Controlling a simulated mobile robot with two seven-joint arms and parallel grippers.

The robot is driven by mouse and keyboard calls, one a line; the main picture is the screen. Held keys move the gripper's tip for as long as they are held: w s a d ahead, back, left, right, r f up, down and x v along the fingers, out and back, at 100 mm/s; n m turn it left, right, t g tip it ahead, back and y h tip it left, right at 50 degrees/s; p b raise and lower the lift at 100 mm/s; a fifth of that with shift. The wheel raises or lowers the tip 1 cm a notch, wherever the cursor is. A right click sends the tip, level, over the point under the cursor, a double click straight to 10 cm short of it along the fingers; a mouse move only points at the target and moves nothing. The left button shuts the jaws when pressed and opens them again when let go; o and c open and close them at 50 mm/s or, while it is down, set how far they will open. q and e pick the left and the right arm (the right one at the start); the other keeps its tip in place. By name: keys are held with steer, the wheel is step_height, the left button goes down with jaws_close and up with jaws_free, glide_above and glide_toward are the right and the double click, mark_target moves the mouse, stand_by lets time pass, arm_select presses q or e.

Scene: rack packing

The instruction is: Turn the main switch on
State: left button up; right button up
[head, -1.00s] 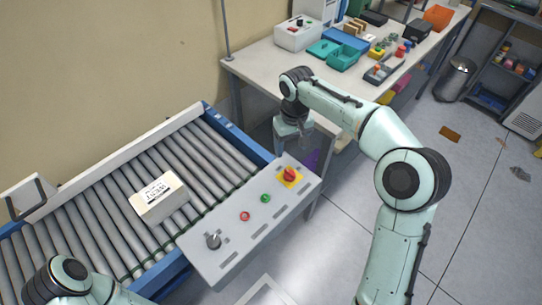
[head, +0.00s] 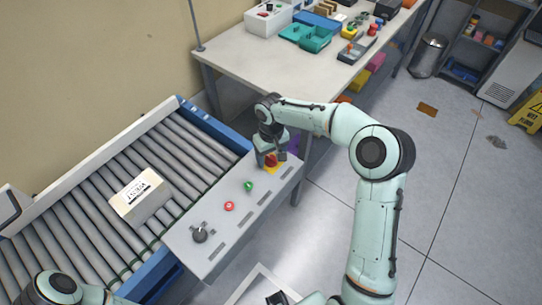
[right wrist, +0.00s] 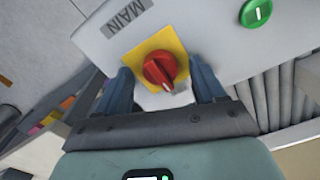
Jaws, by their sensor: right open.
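The main switch is a red rotary knob (right wrist: 160,70) on a yellow square plate (right wrist: 150,45) beside a label reading MAIN (right wrist: 124,14), in the right wrist view. In the head view the red knob (head: 271,160) shows at the far right end of the grey control panel (head: 225,240), partly covered by my gripper. My right gripper (head: 271,155) is open, and its two blue-grey fingers (right wrist: 165,85) stand on either side of the knob, apart from it as far as I can see.
The panel also carries a green button (head: 249,186), a red button (head: 229,206) and a black selector knob (head: 200,235). A labelled box (head: 140,196) lies on the roller conveyor (head: 75,225). A workbench (head: 240,62) with trays stands behind.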

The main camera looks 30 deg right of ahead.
steer(key=shift+f, duration=0.1)
steer(key=c, duration=1.1)
steer(key=shift+o, duration=0.2)
arm_select(q)
steer(key=shift+f, duration=0.1)
arm_select(e)
steer(key=m+b, duration=0.1)
steer(key=m, duration=0.7)
steer(key=shift+b, duration=0.35)
steer(key=m, duration=0.5)
arm_select(q)
steer(key=shift+s+f, duration=0.45)
steer(key=shift+f, duration=0.3)
arm_select(e)
steer(key=m, duration=0.4)
steer(key=shift+m, duration=0.4)
